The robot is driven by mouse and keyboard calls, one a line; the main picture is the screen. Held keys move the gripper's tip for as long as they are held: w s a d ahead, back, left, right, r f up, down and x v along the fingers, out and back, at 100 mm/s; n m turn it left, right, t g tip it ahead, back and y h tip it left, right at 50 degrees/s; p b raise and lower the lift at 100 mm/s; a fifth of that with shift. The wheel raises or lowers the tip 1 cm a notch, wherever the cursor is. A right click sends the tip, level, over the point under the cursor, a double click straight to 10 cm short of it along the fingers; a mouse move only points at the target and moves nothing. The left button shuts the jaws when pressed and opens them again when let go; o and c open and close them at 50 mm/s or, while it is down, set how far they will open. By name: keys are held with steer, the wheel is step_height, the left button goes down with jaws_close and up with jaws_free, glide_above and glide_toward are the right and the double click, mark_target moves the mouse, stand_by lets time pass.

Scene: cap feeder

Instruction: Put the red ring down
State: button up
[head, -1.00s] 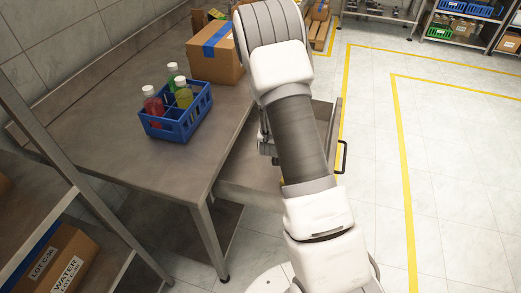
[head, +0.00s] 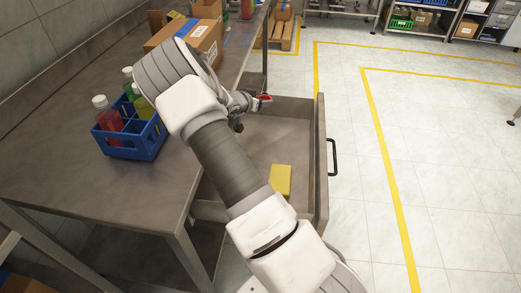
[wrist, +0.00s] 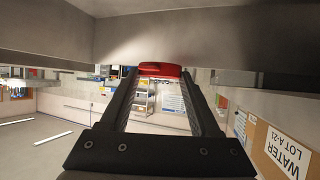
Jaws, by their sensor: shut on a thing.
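The red ring (head: 264,98) is at the tip of my gripper (head: 257,102) in the head view, above the far end of the open drawer (head: 280,139). In the wrist view, the red ring (wrist: 161,70) lies across the ends of the two dark fingers of my gripper (wrist: 160,78). My gripper is shut on the ring. Only part of the ring shows, and its full outline is hidden. In the head view my arm covers part of the drawer and the table behind it.
A yellow block (head: 281,180) lies in the drawer, with bare drawer floor around it. A blue crate (head: 139,145) with several bottles and a cardboard box (head: 204,36) stand on the table (head: 104,197). The drawer has a black handle (head: 333,157).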

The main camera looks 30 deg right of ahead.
steer(key=s+f+b, duration=0.2)
steer(key=s, duration=0.1)
steer(key=s+f+b, duration=0.1)
steer(key=s+f, duration=0.1)
steer(key=s, duration=0.2)
steer(key=s+d+f+b, duration=0.1)
steer(key=s+f+b, duration=0.1)
steer(key=s, duration=0.1)
steer(key=shift+s+d+f+b, duration=0.1)
steer(key=shift+s+f+b, duration=0.1)
steer(key=shift+b, duration=0.15)
steer(key=shift+f+b, duration=0.9)
steer(key=shift+f, duration=1.05)
steer(key=shift+f, duration=0.1)
steer(key=o, duration=1.3)
steer(key=p+v, duration=0.4)
steer(key=v, duration=0.8)
steer(key=shift+s, duration=0.1)
